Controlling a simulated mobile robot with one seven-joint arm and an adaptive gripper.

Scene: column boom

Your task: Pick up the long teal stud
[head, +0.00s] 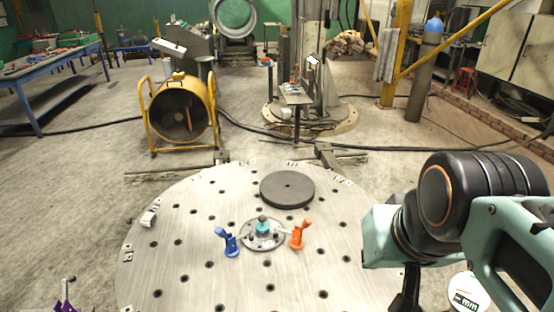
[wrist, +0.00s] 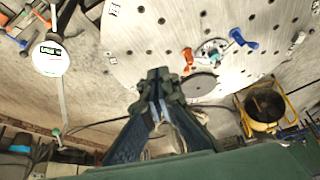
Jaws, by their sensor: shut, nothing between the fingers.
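A teal stud (head: 262,227) stands at the centre of the round metal table (head: 200,265), on a small light disc between a blue-handled clamp (head: 228,241) and an orange-handled clamp (head: 299,234). In the wrist view the disc (wrist: 212,50) is small and the stud on it is hard to make out. My gripper (wrist: 158,76) shows in the wrist view with its fingers together and empty, apart from the stud. In the head view my arm is at the right, and only a dark part of the gripper shows at the bottom edge.
A dark round plate (head: 287,189) lies on the table behind the stud. A small pale block (head: 148,219) is at the table's left edge. A yellow fan (head: 182,112) stands on the floor beyond. Most of the perforated tabletop is clear.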

